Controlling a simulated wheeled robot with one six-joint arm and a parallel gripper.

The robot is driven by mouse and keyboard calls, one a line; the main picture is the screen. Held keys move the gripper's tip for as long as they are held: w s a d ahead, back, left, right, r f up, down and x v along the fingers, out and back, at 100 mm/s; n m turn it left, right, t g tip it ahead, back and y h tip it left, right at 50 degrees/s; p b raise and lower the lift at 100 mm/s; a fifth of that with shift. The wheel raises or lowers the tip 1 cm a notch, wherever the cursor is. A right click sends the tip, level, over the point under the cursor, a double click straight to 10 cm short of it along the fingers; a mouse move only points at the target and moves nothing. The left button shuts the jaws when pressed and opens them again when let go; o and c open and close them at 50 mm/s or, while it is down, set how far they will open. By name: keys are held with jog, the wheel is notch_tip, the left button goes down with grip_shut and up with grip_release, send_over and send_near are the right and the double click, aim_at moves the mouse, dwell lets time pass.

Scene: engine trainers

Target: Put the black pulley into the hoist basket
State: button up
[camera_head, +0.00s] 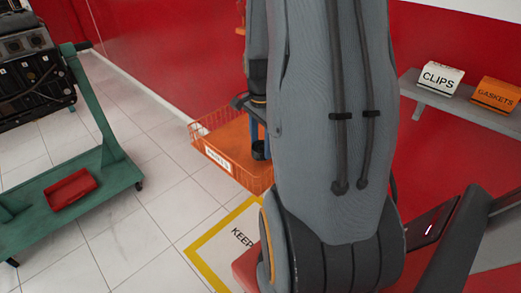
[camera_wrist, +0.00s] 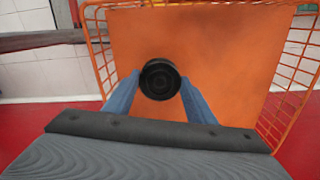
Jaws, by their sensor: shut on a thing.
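The black pulley (camera_wrist: 160,79) is a round black part held between the two blue fingers of my gripper (camera_wrist: 158,88) in the wrist view. My gripper is shut on it. The orange wire hoist basket (camera_wrist: 102,72) with its orange floor spreads out behind the pulley, and the pulley appears over that floor. In the head view the basket (camera_head: 214,164) shows at the middle, partly hidden by my arm. My gripper (camera_head: 259,150) is at the basket with a dark part at its tips, mostly hidden. I cannot tell whether the pulley touches the basket floor.
A green engine stand (camera_head: 105,172) with an engine (camera_head: 35,75) and a red tray (camera_head: 70,189) stands at left. A grey shelf (camera_head: 470,104) at right holds a clips box (camera_head: 439,78) and a gaskets box (camera_head: 496,93). A yellow-edged floor marking (camera_head: 207,240) lies below the basket.

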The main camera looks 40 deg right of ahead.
aim_at(261, 147)
jog(key=shift+f, duration=1.6)
jog(key=shift+f, duration=0.1)
jog(key=o, duration=1.4)
notch_tip(261, 147, up, 12)
jog(key=b, duration=0.2)
jog(key=s+a+f+n, duration=0.1)
jog(key=a+n, duration=0.5)
jog(key=a, duration=0.1)
jog(key=s+a+f+n, duration=0.1)
jog(key=a+n, duration=0.6)
jog(key=a, duration=0.1)
jog(key=s+a+f+n+t, duration=0.1)
jog(key=a+f+n, duration=0.1)
jog(key=a+n, duration=0.4)
jog(key=shift+s+a, duration=0.1)
jog(key=shift+a, duration=1.1)
